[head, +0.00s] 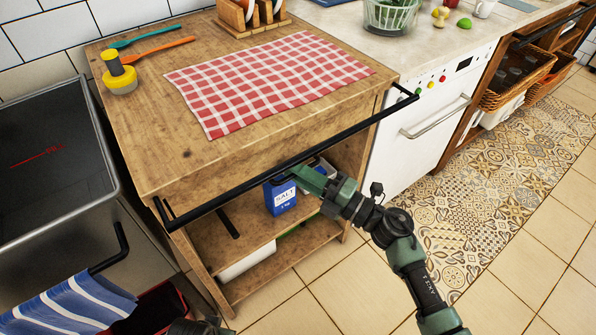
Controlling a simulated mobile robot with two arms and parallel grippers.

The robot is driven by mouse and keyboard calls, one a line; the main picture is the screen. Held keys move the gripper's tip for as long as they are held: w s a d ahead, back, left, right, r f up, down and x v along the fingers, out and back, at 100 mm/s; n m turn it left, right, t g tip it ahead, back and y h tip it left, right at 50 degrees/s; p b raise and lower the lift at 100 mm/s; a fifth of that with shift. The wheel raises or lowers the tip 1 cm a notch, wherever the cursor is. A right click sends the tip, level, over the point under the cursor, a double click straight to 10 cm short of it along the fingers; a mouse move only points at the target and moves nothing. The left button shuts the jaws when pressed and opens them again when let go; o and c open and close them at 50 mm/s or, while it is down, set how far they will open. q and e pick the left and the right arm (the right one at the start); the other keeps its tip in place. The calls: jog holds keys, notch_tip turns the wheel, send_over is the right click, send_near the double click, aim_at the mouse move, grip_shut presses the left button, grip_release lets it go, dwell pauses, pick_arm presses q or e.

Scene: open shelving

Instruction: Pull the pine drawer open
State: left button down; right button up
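The wooden unit (150,155) stands in the middle of the head view, with a plain wooden front panel (270,150) under its top. I take this panel to be the drawer front; no open gap shows above it. A long black bar (290,163) runs across the front, on brackets at both ends. My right gripper (300,175) is just below the bar's middle, by the salt box; whether it touches the bar or has its fingers apart is unclear. A dark piece of my own body shows at the bottom edge; my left gripper cannot be made out.
A blue salt box (281,197) stands on the open shelf below. A red checked cloth (265,80), utensils and a yellow-grey object (119,75) lie on top. Tiled floor in front is clear.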

grip_shut()
dwell(1.4)
